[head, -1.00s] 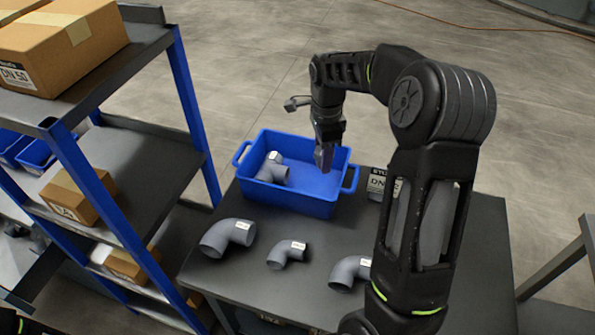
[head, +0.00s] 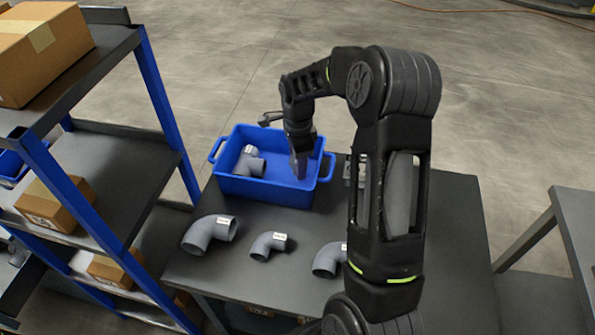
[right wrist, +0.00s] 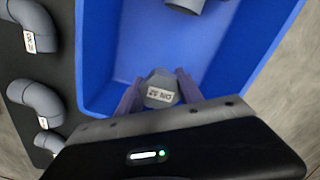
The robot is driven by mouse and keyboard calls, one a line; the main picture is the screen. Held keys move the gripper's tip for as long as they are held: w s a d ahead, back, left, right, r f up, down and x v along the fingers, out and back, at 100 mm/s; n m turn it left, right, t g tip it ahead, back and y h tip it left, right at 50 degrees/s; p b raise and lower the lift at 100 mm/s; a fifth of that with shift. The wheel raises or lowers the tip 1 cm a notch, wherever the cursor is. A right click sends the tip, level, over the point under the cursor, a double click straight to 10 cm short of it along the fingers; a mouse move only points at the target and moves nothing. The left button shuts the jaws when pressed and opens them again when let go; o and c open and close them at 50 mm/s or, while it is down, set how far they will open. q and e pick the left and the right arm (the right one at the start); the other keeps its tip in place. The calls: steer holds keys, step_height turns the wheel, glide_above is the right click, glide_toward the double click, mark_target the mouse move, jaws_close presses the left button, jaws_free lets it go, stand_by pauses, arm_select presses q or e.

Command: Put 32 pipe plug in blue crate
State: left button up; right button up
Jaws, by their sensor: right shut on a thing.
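The grey pipe plug (right wrist: 160,90), with a white label I cannot read for sure, sits between the fingers of my right gripper (right wrist: 160,95) in the right wrist view. In the head view my right gripper (head: 300,170) points down inside the right part of the blue crate (head: 247,190), and the plug is hard to make out there. I cannot tell whether the plug touches the crate floor. The crate also shows in the right wrist view (right wrist: 110,35). My left gripper is in neither view.
A grey tee fitting (head: 249,162) lies in the crate's left part. Grey elbows (head: 210,232), (head: 268,245), (head: 329,259) lie along the dark table (head: 240,285) in front of it. A labelled thing (head: 352,170) right of the crate is partly hidden by my arm. A shelf rack (head: 165,110) stands left.

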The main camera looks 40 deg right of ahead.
steer(key=shift+f+p, duration=0.3)
steer(key=shift+f, duration=1.55)
steer(key=shift+f, duration=0.15)
steer(key=o, duration=1.4)
step_height(320, 180, up, 12)
steer(key=shift+r+b, duration=0.2)
steer(key=shift+b, duration=0.45)
